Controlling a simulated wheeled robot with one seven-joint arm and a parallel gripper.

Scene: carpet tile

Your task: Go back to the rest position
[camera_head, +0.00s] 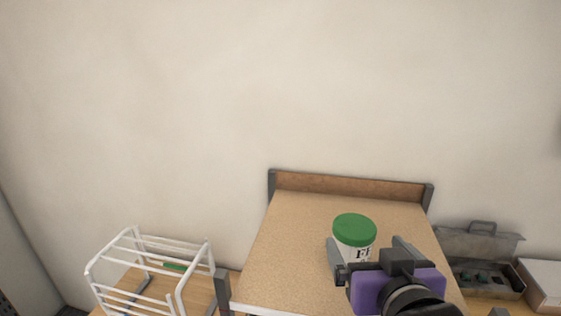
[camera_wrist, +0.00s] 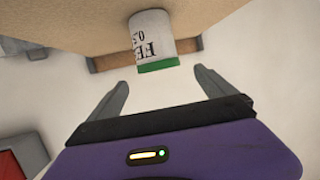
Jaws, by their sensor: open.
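My gripper (camera_head: 366,256) is at the lower right of the head view, over the front part of a raised wooden board. A white can with a green lid (camera_head: 354,230) stands upright on that board, just beyond the fingers. The wrist view shows my gripper (camera_wrist: 162,90) with its two grey fingers wide apart and nothing between them. The can (camera_wrist: 152,40) appears upside down there, ahead of the fingertips and seemingly apart from them. In the head view my gripper hides the lower part of the can.
The wooden board (camera_head: 290,245) has a raised back edge near the wall. A white wire rack (camera_head: 150,271) stands to its left on a lower wooden surface. An open grey toolbox (camera_head: 480,260) and a white box (camera_head: 543,283) are to the right. The board's left side is clear.

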